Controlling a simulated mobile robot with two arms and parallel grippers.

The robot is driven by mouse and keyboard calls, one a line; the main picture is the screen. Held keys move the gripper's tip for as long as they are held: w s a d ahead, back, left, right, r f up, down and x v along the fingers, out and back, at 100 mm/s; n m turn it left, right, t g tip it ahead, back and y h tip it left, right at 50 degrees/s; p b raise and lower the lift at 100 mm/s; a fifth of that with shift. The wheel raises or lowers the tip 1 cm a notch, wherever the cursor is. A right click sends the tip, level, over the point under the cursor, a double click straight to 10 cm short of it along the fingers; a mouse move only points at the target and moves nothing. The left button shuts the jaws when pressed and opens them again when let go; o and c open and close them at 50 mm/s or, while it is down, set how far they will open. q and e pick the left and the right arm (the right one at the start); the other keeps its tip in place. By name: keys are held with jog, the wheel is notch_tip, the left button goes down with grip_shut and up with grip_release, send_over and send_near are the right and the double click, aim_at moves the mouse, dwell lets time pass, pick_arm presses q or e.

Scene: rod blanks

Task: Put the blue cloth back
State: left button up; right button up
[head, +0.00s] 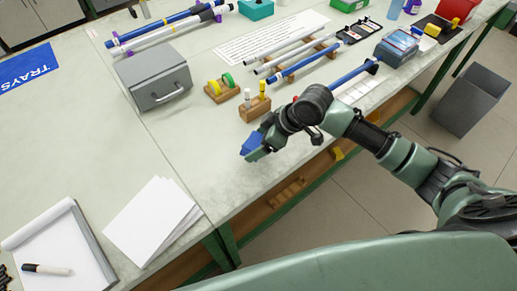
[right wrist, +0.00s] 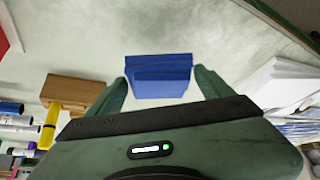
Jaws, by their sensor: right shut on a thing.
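The blue cloth (right wrist: 158,78) is a folded blue block between the fingers of my right gripper (right wrist: 160,88) in the right wrist view. In the head view the blue cloth (head: 252,143) shows at the tip of my right gripper (head: 258,148), over the front part of the bench. The gripper is shut on the cloth. I cannot tell for sure whether the cloth touches the bench top. My left gripper is not in view.
A grey box (head: 153,78) with a handle and wooden blocks (head: 255,106) stand behind the gripper. Rods (head: 300,65) lie on wooden rests farther back. White papers (head: 152,222) and a clipboard (head: 60,250) lie at front left. Bench top between papers and grey box is clear.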

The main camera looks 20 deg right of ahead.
jog(key=shift+f, duration=2.1)
jog(key=shift+f, duration=0.15)
jog(key=o, duration=1.1)
jog(key=shift+r, duration=0.2)
jog(key=v, duration=1.2)
jog(key=shift+b, duration=0.3)
jog(key=shift+a+f, duration=0.1)
jog(key=shift+a, duration=0.05)
